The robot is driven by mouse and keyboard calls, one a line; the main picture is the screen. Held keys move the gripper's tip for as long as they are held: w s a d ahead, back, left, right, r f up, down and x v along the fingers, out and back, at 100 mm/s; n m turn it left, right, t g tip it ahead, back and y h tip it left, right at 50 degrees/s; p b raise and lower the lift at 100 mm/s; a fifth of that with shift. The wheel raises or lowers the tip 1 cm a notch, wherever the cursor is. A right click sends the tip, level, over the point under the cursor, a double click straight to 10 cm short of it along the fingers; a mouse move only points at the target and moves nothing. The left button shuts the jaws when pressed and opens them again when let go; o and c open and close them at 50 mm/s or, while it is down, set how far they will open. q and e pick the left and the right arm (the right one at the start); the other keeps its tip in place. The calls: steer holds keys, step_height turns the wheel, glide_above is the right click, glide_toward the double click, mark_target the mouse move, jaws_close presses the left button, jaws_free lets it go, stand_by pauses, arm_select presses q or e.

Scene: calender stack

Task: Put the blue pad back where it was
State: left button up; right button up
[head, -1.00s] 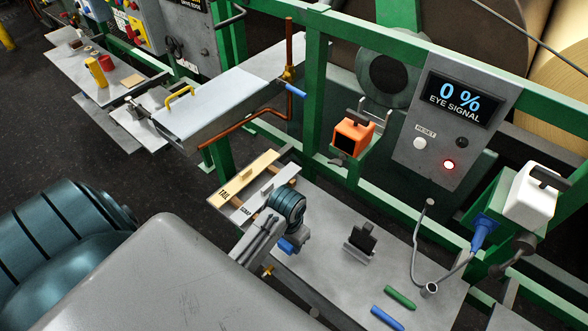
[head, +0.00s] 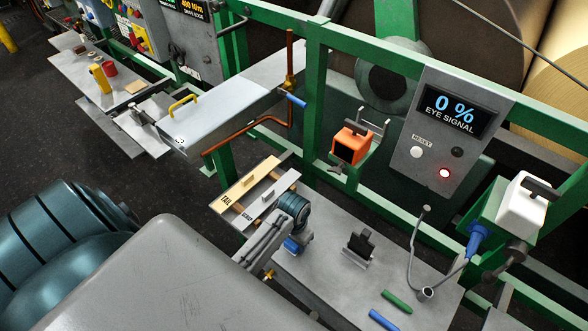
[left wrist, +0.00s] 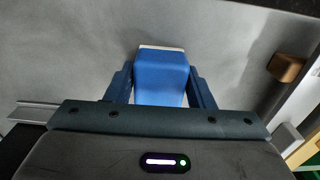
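The blue pad (left wrist: 160,75) has a pale end face and sits between the two fingers of my left gripper (left wrist: 160,88) in the left wrist view. Both fingers lie close against its sides, so the gripper looks shut on it. In the head view the left gripper (head: 292,247) is low over the left end of the grey bench (head: 325,240), with a bit of blue showing under the wrist. I cannot tell whether the pad touches the bench. My right gripper is not in view.
A small black block on a stand (head: 360,243) is right of the gripper. A green stick (head: 397,301) and a blue stick (head: 383,320) lie near the front edge. A bent grey rod (head: 416,260) rises at right. A tray labelled TAIL (head: 246,186) lies behind left.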

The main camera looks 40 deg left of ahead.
arm_select(q)
steer(key=o, duration=0.3)
steer(key=shift+r, duration=0.15)
steer(key=shift+r, duration=0.35)
step_height(320, 180, up, 8)
steer(key=b, duration=0.3)
steer(key=shift+r, duration=1.65)
